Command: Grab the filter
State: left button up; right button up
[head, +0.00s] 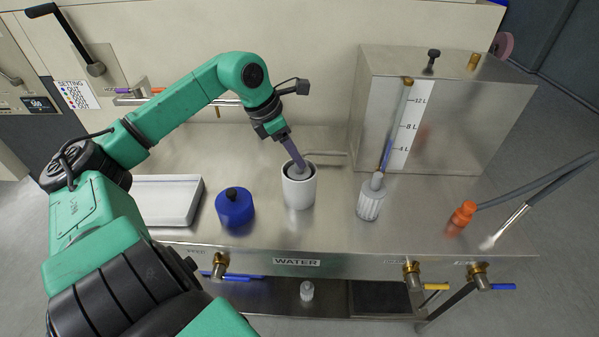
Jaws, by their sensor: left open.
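My left gripper (300,166) reaches down from the upper left with its fingers at the mouth of a white cylindrical housing (299,193). The gripper is open, but the gap between its fingers is hard to see from here. The housing stands upright and has a dark opening; what is inside is mostly hidden by the fingers. My right gripper is not in view.
A blue lid-like part with a black knob (235,207) and a white tray (167,199) are to the left. A steel tank (470,125) stands behind. Valves line the front edge.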

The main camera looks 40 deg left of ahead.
aim_at(299, 178)
pick_arm(q)
jog(key=shift+p+x, duration=0.55)
jog(key=shift+x, duration=0.6)
jog(key=shift+w+d+f, duration=0.1)
jog(key=shift+w+f, duration=0.1)
jog(key=shift+f, duration=0.3)
grip_shut()
jog(key=shift+r, duration=0.1)
